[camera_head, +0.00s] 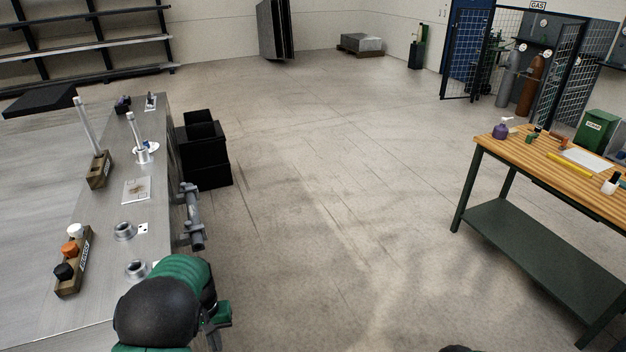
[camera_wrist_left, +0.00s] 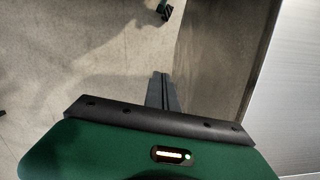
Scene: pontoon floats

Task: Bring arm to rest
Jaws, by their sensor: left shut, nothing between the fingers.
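My left arm (camera_head: 165,305) comes in at the bottom left of the head view, beside the front edge of the metal bench. Its green and black links hide most of my left gripper, and only a small part shows beside them. In the left wrist view the fingers of my left gripper (camera_wrist_left: 161,90) are together, with nothing between them. They stand clear of the bench side, over the floor. My right gripper is not in view.
The metal bench (camera_head: 60,320) carries wooden holders, steel collars and upright rods. A grey clamp-like fixture (camera_head: 192,215) sticks out from its edge. Black bins (camera_head: 205,160) stand beside it. A wooden-topped workbench (camera_head: 545,165) is at right. The floor between is clear.

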